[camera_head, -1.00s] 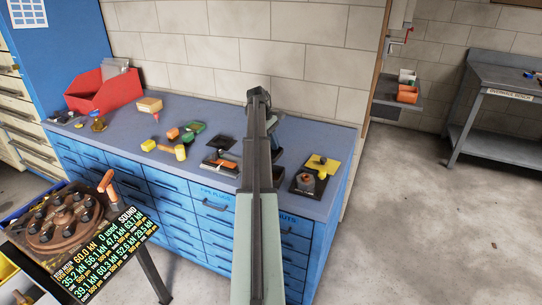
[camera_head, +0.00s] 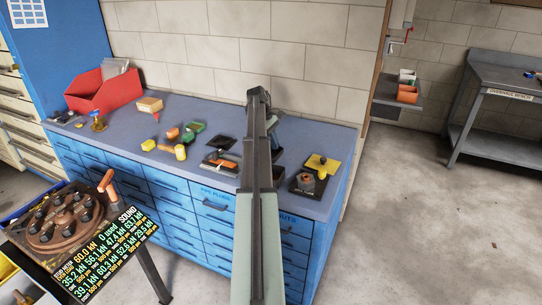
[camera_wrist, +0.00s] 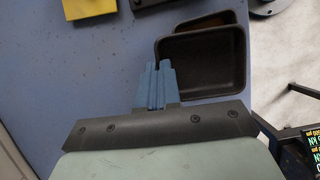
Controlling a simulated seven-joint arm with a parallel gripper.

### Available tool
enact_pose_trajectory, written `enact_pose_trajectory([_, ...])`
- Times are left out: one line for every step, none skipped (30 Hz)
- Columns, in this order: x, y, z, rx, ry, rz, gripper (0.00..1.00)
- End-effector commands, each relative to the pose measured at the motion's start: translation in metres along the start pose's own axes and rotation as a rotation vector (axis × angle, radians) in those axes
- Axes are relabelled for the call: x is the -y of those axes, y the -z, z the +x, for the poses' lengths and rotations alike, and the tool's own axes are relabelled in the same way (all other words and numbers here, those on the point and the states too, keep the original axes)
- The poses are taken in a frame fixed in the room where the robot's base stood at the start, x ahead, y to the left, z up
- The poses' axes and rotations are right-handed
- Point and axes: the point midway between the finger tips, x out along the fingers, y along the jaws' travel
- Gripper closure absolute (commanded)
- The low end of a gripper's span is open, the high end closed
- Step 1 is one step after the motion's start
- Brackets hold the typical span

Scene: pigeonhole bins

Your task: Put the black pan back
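A black pan (camera_wrist: 203,65), rectangular and shallow with a dark, empty inside, shows in the wrist view to the right of the fingers. It partly overlaps a second dark pan (camera_wrist: 228,17) with a browner inside. My gripper (camera_wrist: 160,66) has its blue fingers close together, with the black pan's left rim at the fingertips. It appears shut on that rim; the exact contact is hard to see.
The bench top (camera_head: 120,145) carries a red bin (camera_head: 103,90), a cardboard-coloured box (camera_head: 149,105), several small yellow, orange and green parts, and a black tray with a yellow piece (camera_head: 318,182) at right. A readout panel (camera_head: 105,245) stands at front left. A wall closes the back.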

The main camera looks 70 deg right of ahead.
Motion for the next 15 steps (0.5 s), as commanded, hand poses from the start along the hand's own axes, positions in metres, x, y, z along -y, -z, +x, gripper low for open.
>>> enact_pose_trajectory([0.0,-0.0001,-0.0001,0.0,0.0,0.0,1.0])
enact_pose_trajectory([0.0,0.0,0.0,0.0,0.0,0.0,1.0])
enact_pose_trajectory([0.0,0.0,0.0,0.0,0.0,0.0,1.0])
enact_pose_trajectory([0.0,0.0,0.0,0.0,0.0,0.0,1.0])
enact_pose_trajectory([0.0,0.0,-0.0001,0.0,0.0,0.0,1.0])
enact_pose_trajectory([0.0,0.0,0.0,0.0,0.0,0.0,1.0])
enact_pose_trajectory([0.0,0.0,-0.0001,0.0,0.0,0.0,1.0])
enact_pose_trajectory([0.0,0.0,0.0,0.0,0.0,0.0,1.0])
enact_pose_trajectory([0.0,0.0,0.0,0.0,0.0,0.0,1.0])
enact_pose_trajectory([0.0,0.0,0.0,0.0,0.0,0.0,1.0])
enact_pose_trajectory([0.0001,0.0002,-0.0002,0.0,0.0,0.0,1.0])
enact_pose_trajectory([0.0005,0.0011,-0.0006,0.0,-0.001,-0.002,1.0])
enact_pose_trajectory([0.0012,0.0025,-0.0011,0.0,-0.001,-0.003,1.0])
enact_pose_trajectory([0.0023,0.0045,-0.0019,0.0,-0.002,-0.006,1.0])
enact_pose_trajectory([0.0043,0.0085,-0.0034,0.0,-0.004,-0.012,1.0])
